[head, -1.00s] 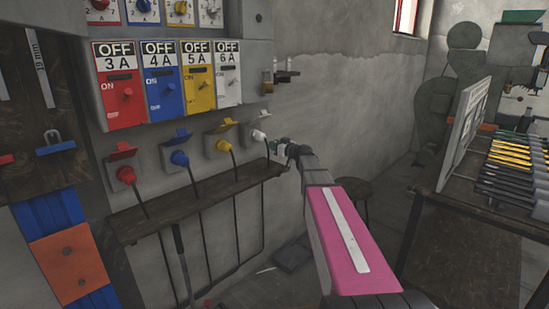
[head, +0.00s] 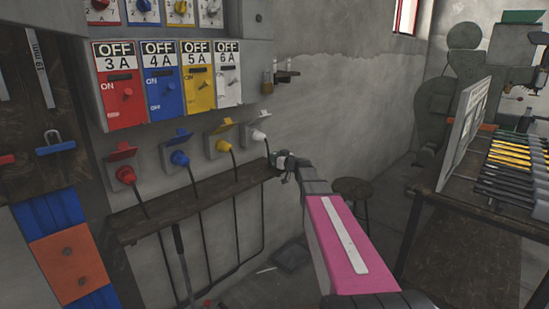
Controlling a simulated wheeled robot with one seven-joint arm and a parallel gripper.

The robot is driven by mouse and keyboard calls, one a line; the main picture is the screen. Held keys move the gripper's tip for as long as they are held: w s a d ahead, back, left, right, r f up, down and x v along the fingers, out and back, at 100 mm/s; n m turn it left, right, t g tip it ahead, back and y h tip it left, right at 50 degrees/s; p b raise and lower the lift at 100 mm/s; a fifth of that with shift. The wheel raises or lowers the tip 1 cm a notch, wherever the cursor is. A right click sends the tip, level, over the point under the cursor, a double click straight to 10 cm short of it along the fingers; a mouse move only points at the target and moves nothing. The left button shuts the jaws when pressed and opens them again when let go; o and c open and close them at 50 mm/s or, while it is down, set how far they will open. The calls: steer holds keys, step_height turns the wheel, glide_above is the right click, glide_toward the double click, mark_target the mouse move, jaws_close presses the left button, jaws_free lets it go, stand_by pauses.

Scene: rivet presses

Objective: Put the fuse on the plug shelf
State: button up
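The plug shelf (head: 195,204) is a dark wooden ledge on the wall below a row of red, blue, yellow and white plugs. My gripper (head: 277,163) is at the shelf's right end, just below and right of the white plug (head: 258,135). The gripper is small and seen from behind, so its fingertips are unclear. I cannot make out a fuse, in the gripper or on the shelf. I cannot tell whether the gripper touches the shelf.
Black cables from the plugs cross the shelf and hang below it. Switch panels marked 3A to 6A (head: 122,88) are above. A round stool (head: 353,187) and a workbench with tools (head: 455,225) are to the right.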

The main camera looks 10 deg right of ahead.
steer(key=o, duration=0.3)
